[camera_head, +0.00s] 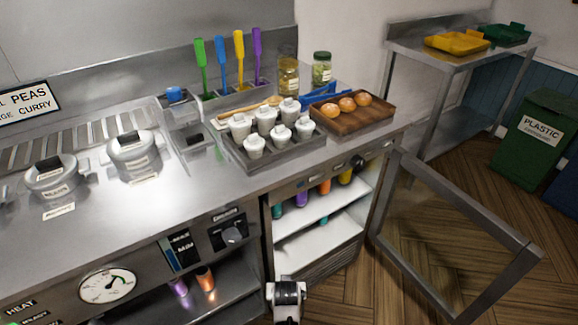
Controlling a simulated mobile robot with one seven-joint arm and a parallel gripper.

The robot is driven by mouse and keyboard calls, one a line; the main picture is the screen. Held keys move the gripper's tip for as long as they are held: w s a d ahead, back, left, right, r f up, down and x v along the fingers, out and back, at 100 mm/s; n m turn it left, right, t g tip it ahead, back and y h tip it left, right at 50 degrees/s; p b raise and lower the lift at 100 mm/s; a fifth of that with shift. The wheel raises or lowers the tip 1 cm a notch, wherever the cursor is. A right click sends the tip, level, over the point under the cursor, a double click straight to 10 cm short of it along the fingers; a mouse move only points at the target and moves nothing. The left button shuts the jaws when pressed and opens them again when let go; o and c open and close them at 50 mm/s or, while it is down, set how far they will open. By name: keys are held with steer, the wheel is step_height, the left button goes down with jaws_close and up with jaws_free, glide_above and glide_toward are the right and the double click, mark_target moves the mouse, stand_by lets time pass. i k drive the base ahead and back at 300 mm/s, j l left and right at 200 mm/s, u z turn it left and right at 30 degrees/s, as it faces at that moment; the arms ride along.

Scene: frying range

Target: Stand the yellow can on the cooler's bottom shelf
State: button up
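The cooler (268,246) is built in under the counter, and its glass door (455,213) stands open to the right. The yellow can (346,176) stands on the cooler's upper shelf (335,205), toward the right end of a row of cans; its top is hidden by the counter front. The bottom shelf (318,247) is white and mostly bare, with a small teal thing (324,220) toward its back. My gripper (288,300) is at the bottom edge of the picture, in front of and below the cooler opening, apart from the cans. Its fingers cannot be made out.
Teal (278,211), purple (301,198) and orange (325,187) cans share the upper shelf. The open door frame bounds the space at right. A lower compartment at left holds a purple can (179,287) and an orange can (206,279). The counter above carries a tray of shakers (236,160).

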mark_target(296, 247)
steer(key=u, duration=1.45)
steer(key=k+u, duration=0.3)
steer(key=k, duration=0.3)
steer(key=k+l, duration=0.1)
steer(key=k, duration=0.4)
steer(key=i+l, duration=0.2)
steer(key=i, duration=0.3)
